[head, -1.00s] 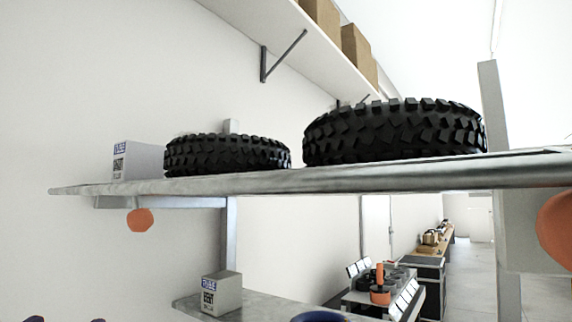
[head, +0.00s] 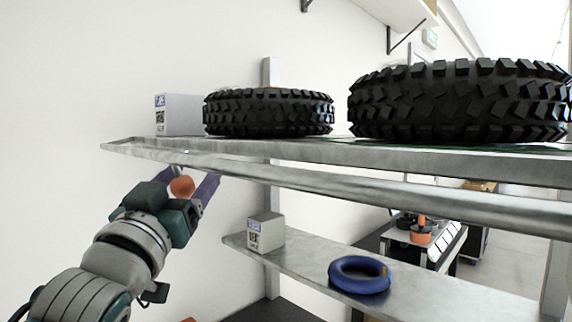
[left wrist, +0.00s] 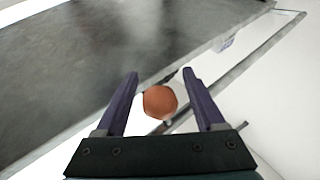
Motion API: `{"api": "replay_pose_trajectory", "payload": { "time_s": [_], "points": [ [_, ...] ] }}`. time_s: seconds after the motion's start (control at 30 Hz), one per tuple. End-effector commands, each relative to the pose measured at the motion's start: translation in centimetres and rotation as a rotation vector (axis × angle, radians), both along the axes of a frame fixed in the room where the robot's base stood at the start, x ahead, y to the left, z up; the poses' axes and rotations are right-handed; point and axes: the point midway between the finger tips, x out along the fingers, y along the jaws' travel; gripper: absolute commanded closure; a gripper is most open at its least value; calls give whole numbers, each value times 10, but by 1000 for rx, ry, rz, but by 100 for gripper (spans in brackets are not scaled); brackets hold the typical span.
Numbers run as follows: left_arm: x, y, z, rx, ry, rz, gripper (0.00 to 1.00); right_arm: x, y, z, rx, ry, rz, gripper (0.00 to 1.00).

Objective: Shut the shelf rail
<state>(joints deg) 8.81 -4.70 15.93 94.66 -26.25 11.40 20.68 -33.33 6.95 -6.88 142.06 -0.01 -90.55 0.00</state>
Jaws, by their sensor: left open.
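The shelf rail (head: 370,190) is a long grey metal bar along the front of the upper shelf (head: 400,152). A gap shows between the bar and the shelf edge. A round orange knob (head: 182,186) hangs below the rail's left part. My left gripper (head: 193,176) is open, its purple fingers pointing up on either side of the knob. In the left wrist view the knob (left wrist: 160,102) sits between the two open fingers, with space visible on both sides. The rail (left wrist: 262,50) runs beyond it there. My right gripper is not in view.
Two black tyres (head: 268,112) (head: 460,103) and a white box (head: 178,115) stand on the upper shelf. A lower shelf (head: 310,275) holds a small box (head: 266,233) and a blue ring (head: 360,275). A metal post (head: 556,275) stands at the right.

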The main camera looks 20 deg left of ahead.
Motion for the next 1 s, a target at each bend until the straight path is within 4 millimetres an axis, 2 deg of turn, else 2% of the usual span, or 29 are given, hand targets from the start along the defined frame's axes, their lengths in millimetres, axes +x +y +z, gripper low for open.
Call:
{"api": "replay_pose_trajectory", "payload": {
  "time_s": [0.27,0.9,1.0],
  "points": [
    [2,0,0,0,0,0,29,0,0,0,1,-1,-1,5],
    [1,0,0,0,1,0,100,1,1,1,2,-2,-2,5],
    [1,0,0,0,1,0,100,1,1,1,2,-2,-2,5]
  ]
}}
